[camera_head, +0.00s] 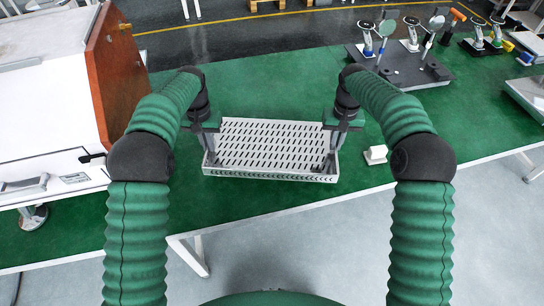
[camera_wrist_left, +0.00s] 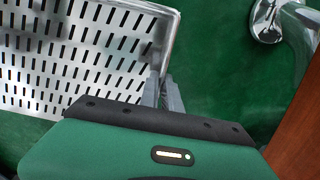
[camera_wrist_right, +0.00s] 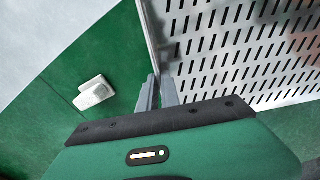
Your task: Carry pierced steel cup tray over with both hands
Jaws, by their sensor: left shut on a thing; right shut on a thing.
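The pierced steel cup tray (camera_head: 268,150) is a shallow rectangular tray with rows of slots, between my two arms near the table's front edge. My left gripper (camera_head: 208,152) is shut on its left side wall; the left wrist view shows the fingers (camera_wrist_left: 163,92) at the rim of the tray (camera_wrist_left: 75,55). My right gripper (camera_head: 334,150) is shut on its right side wall; the right wrist view shows the fingers (camera_wrist_right: 160,92) at the rim of the tray (camera_wrist_right: 235,45). I cannot tell whether the tray touches the table.
A white machine with wooden side panels (camera_head: 118,75) stands at left, close to my left arm. A small white block (camera_head: 375,154) lies right of the tray. A dark stand with tools (camera_head: 405,68) is at the back right. Green table (camera_head: 270,85) is clear behind the tray.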

